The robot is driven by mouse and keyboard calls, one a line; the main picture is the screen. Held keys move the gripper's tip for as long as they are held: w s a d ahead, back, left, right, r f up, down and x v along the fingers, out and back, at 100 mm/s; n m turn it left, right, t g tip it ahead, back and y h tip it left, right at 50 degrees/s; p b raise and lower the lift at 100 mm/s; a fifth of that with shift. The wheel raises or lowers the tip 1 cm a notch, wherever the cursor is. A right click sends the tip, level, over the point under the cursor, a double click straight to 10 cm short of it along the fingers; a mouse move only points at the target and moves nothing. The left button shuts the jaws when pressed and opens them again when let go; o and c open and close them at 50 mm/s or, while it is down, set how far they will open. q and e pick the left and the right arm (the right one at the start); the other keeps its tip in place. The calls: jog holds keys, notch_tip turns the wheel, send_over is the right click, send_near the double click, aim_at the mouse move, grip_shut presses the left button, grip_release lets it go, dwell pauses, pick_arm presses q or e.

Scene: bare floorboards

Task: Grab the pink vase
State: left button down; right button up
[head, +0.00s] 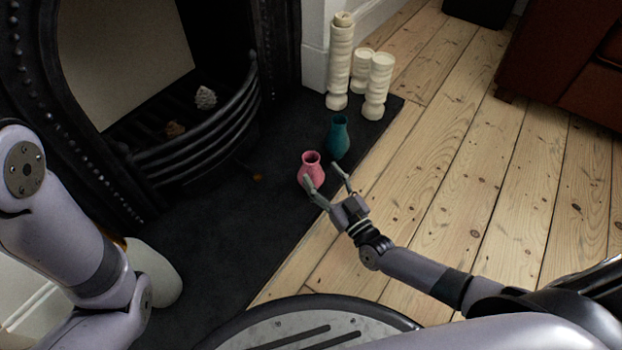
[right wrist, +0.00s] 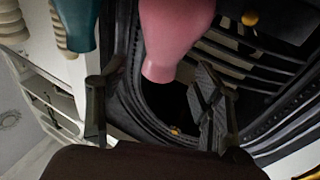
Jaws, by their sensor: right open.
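The pink vase (head: 311,165) stands upright on the dark hearth slab (head: 222,238), near the slab's right edge. My right gripper (head: 322,176) is open just in front and to the right of it. In the right wrist view the pink vase (right wrist: 174,38) shows large, ahead of and between the open fingers (right wrist: 157,92), with nothing held. My left arm is at the left of the head view, but its gripper does not show.
A teal vase (head: 338,138) stands close behind and right of the pink one; it also shows in the right wrist view (right wrist: 76,22). Cream candle pillars (head: 340,65) stand farther back. The black fireplace grate (head: 205,140) is to the left. Floorboards (head: 450,190) are clear on the right.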

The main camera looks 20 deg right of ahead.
aim_at(315, 167)
jog(key=b+x, duration=0.4)
jog(key=x, duration=0.1)
jog(key=shift+a, duration=0.15)
jog(key=shift+w+r, duration=0.1)
jog(key=shift+w, duration=0.1)
jog(key=shift+r, duration=0.1)
jog(key=shift+c, duration=0.2)
grip_shut()
dwell(0.5)
